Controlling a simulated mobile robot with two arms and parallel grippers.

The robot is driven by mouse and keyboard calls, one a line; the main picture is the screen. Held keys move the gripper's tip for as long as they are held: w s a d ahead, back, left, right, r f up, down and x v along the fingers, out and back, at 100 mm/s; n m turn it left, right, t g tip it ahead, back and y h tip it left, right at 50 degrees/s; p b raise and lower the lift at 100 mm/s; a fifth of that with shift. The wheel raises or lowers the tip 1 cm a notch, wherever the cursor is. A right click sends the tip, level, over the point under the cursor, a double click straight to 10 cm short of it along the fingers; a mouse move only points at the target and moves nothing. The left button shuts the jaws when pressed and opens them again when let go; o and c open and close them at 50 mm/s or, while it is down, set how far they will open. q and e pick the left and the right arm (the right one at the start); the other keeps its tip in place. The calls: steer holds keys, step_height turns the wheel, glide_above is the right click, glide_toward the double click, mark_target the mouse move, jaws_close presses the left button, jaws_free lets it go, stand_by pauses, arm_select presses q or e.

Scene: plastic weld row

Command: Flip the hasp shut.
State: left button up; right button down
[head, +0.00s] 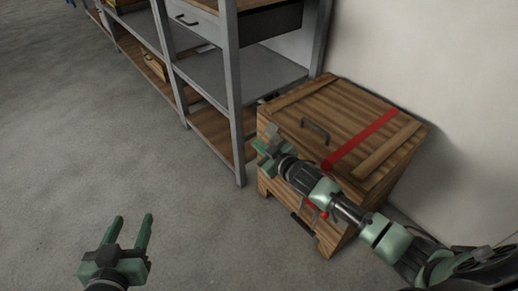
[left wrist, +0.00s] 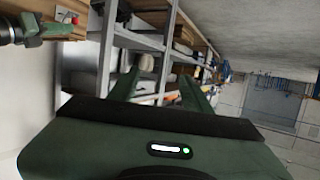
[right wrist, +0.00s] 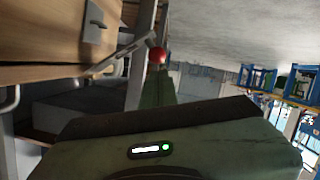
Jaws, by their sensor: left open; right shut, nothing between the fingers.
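The wooden crate (head: 345,120) stands against the wall with its lid down and a red band across it. In the right wrist view a metal plate (right wrist: 95,20) is fixed to the wood, and the hasp's metal strap (right wrist: 122,55) sticks out from it, tipped by a red knob (right wrist: 157,55). My right gripper (head: 268,145) is shut and empty in front of the crate; contact with the knob cannot be told. My left gripper (head: 130,231) is open and empty over the floor.
A grey metal shelf rack (head: 232,75) with wooden boards stands directly left of the crate. The concrete floor (head: 70,150) to the left is clear. A pale wall (head: 430,60) closes off the right.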

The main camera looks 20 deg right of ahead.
arm_select(q)
steer(key=shift+w+d+r+t+h, duration=0.15)
steer(key=shift+w+r+t, duration=0.15)
steer(key=shift+r, duration=0.35)
steer(key=shift+w+d+r+t+h, duration=0.15)
steer(key=shift+r+t, duration=0.25)
steer(key=shift+r, duration=0.2)
arm_select(e)
steer(key=shift+w+f, duration=0.35)
steer(key=shift+f, duration=0.1)
